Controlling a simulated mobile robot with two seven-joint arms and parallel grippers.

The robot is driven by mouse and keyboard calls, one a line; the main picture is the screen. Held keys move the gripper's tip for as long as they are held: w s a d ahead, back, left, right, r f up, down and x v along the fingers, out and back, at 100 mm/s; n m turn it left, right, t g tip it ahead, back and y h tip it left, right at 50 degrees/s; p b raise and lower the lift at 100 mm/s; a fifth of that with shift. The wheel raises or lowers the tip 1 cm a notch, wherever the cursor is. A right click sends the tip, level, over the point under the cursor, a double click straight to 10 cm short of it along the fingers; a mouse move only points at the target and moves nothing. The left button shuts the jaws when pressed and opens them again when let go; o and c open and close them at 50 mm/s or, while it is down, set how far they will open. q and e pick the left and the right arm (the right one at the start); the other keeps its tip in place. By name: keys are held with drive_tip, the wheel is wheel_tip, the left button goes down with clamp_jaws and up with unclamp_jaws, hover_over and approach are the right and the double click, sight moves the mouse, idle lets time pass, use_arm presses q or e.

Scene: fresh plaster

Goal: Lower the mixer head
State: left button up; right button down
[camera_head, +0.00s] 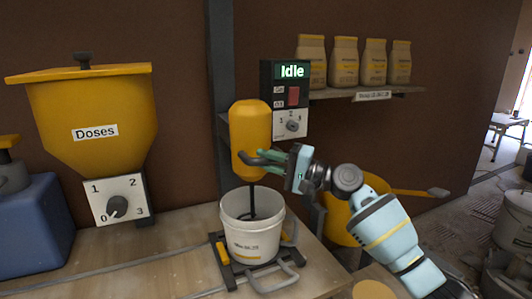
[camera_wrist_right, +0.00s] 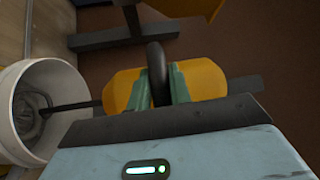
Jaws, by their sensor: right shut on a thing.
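The yellow mixer head (camera_head: 250,125) hangs on the dark column above the white bucket (camera_head: 252,238). Its dark shaft reaches down into the bucket, and the tool's end is hidden by the bucket wall in the head view. My right gripper (camera_head: 262,160) is shut on the dark handle on the mixer head's lower front. In the right wrist view the green fingers (camera_wrist_right: 163,84) are on both sides of the dark handle (camera_wrist_right: 156,68), with the yellow head (camera_wrist_right: 208,78) behind. The control box (camera_head: 286,98) reads "Idle". My left gripper is not in view.
The bucket stands in a dark clamp frame (camera_head: 228,270) on the wooden bench (camera_head: 165,245). A yellow "Doses" hopper (camera_head: 95,110) with a dial stands left. Several bags (camera_head: 345,62) sit on a shelf at right. A yellow tub (camera_head: 340,225) is behind my right arm.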

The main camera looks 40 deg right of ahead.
drive_tip(key=shift+f, duration=0.35)
drive_tip(key=shift+a+f, duration=0.1)
drive_tip(key=c, duration=1.3)
unclamp_jaws()
